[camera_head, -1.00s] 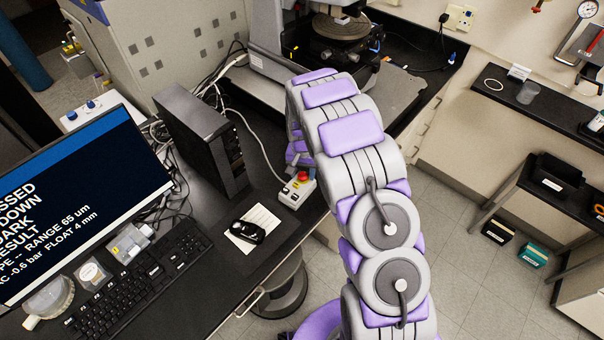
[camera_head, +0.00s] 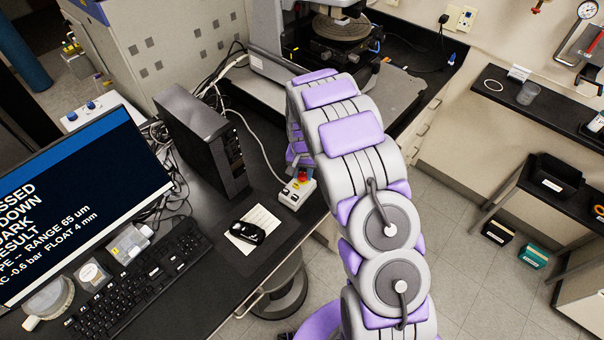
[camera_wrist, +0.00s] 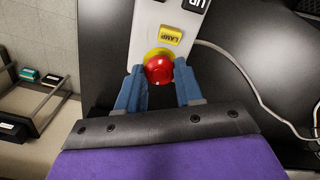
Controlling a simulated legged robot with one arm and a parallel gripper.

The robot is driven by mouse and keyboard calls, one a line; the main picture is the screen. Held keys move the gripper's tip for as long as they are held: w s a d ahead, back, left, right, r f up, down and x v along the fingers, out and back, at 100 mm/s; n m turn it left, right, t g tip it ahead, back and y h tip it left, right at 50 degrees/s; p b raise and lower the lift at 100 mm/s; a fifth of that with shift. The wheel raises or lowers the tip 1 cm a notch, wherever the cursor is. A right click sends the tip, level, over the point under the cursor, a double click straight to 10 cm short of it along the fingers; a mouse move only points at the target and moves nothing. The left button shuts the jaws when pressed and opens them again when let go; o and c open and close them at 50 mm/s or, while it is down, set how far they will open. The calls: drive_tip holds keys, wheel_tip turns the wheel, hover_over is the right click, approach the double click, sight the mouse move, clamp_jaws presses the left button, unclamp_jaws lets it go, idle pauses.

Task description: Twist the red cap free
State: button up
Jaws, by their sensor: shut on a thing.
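The red cap (camera_wrist: 158,69) is a round button on a yellow collar (camera_wrist: 156,53) at one end of a pale control box (camera_wrist: 168,18). In the head view the box (camera_head: 297,193) sits near the bench's front edge, with the red cap (camera_head: 302,176) on top. My gripper (camera_wrist: 159,76) has its two blue fingers on either side of the red cap and is shut on it.
A yellow LAMP button (camera_wrist: 170,35) is on the same box. A pale cable (camera_head: 262,150) runs back from it. A black computer tower (camera_head: 203,140) stands to the left, and a black mouse (camera_head: 247,232) lies on a white sheet nearby. The profiler stage (camera_head: 342,25) is behind.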

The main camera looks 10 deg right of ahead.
clamp_jaws()
drive_tip(key=m, duration=0.6)
drive_tip(key=shift+m+b, duration=0.3)
drive_tip(key=shift+b, duration=0.1)
drive_tip(key=o, duration=1.1)
unclamp_jaws()
drive_tip(key=shift+r+p, duration=0.8)
drive_tip(key=shift+r, duration=3.25)
wheel_tip(320, 180, up, 17)
drive_tip(key=shift+r, duration=0.15)
